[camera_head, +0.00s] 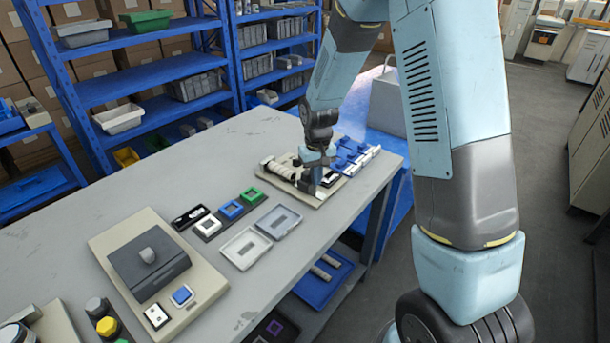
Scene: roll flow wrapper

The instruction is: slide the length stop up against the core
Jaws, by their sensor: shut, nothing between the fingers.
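A beige board (325,193) lies near the far right part of the grey table. A pale, roll-shaped piece (276,168), which may be the core, lies along its left side. My gripper (314,188) points down over the front part of the board, to the right of the roll-shaped piece. The fingers are small and dark here; they look shut, with nothing seen between them. The length stop is not clearly told apart; my gripper and wrist hide part of the board. I cannot tell whether the fingers touch anything.
Blue holders with white parts (358,155) stand close to the right of the board. A clear open case (246,248) and green, blue and white frames (231,210) lie to the left. A beige device with a dark lid (150,262) sits at front left.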

